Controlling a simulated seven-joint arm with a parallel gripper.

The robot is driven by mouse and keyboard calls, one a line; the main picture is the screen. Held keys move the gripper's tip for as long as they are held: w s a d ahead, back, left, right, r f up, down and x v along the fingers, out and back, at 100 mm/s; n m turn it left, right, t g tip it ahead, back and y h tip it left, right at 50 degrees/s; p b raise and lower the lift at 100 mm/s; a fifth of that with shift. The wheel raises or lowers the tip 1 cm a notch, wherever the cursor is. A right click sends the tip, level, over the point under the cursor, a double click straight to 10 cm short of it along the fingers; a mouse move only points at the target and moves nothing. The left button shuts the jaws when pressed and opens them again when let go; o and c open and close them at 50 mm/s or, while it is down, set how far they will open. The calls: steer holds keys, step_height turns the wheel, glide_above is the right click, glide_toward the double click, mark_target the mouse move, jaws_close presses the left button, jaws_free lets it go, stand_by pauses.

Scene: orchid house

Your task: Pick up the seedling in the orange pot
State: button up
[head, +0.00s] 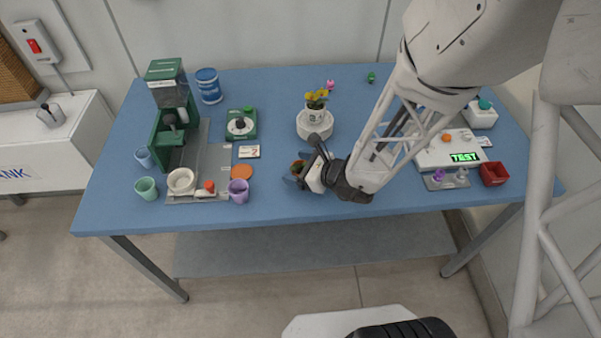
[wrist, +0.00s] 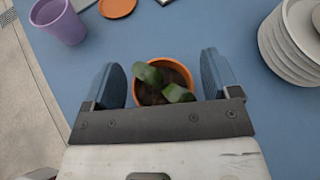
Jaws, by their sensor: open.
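The orange pot (wrist: 178,65) holds dark soil and a seedling (wrist: 150,75) with a few broad green leaves. In the wrist view it stands between the two blue fingers of my gripper (wrist: 164,84), with a gap of blue table on each side. My gripper is open around the pot and holds nothing; part of the pot's near side is hidden by the gripper's dark bar. In the head view my gripper (head: 303,174) is low over the front middle of the table, and the pot (head: 297,165) shows only partly beside the fingers.
A purple cup (head: 239,191) and an orange disc (head: 243,171) lie left of my gripper. A white round stand (head: 315,130) with a yellow-flowered plant is behind it. A green machine (head: 172,115) stands at left. The blue table (head: 300,215) is clear in front.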

mark_target(299, 170)
stand_by(0.4)
steer(key=c, duration=1)
steer(key=shift+r, duration=0.1)
step_height(299, 170, up, 18)
steer(key=shift+f, duration=0.1)
stand_by(0.6)
